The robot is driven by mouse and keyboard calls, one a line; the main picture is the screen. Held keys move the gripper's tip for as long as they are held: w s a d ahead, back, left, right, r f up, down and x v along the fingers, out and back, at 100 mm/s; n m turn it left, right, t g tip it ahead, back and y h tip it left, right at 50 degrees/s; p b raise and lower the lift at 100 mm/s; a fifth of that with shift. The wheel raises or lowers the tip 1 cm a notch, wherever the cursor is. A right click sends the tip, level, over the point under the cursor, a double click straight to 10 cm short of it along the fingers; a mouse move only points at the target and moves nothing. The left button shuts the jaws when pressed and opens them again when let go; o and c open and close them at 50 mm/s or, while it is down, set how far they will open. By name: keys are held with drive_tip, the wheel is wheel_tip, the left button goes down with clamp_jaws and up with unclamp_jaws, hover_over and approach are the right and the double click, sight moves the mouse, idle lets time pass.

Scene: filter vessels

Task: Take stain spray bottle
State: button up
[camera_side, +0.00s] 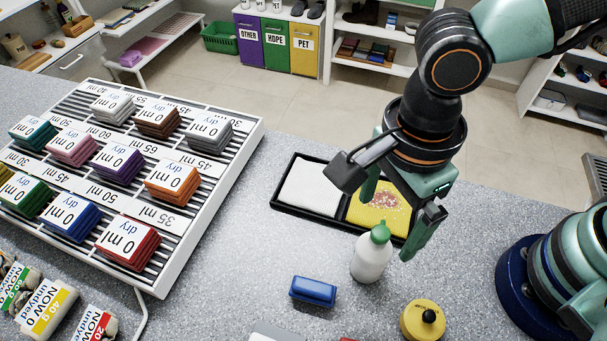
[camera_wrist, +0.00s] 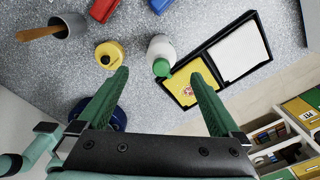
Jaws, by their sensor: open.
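The stain spray bottle (camera_side: 372,255) is white with a green top and stands upright on the grey speckled counter, in front of the black tray. It also shows in the wrist view (camera_wrist: 161,52), seen from above, beyond and between my fingertips. My gripper (camera_side: 390,222) is open and empty. In the side view its fingers hang just behind and to the right of the bottle. In the wrist view my gripper (camera_wrist: 122,76) has its fingers spread wide apart, with bare counter between them. I cannot tell whether a finger touches the bottle.
A black tray (camera_side: 276,201) with a white pad (camera_side: 311,187) and a stained yellow pad (camera_side: 365,217) lies close behind the bottle. A blue block (camera_side: 313,291) and a yellow round container (camera_side: 423,321) stand nearby. A white rack (camera_side: 245,152) of labelled stacks fills the left.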

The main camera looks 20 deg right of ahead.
sight(371, 254)
wheel_tip(371, 254, down, 12)
drive_tip(key=shift+w+r, duration=0.1)
idle(0.6)
clamp_jaws()
drive_tip(key=shift+r, duration=0.1)
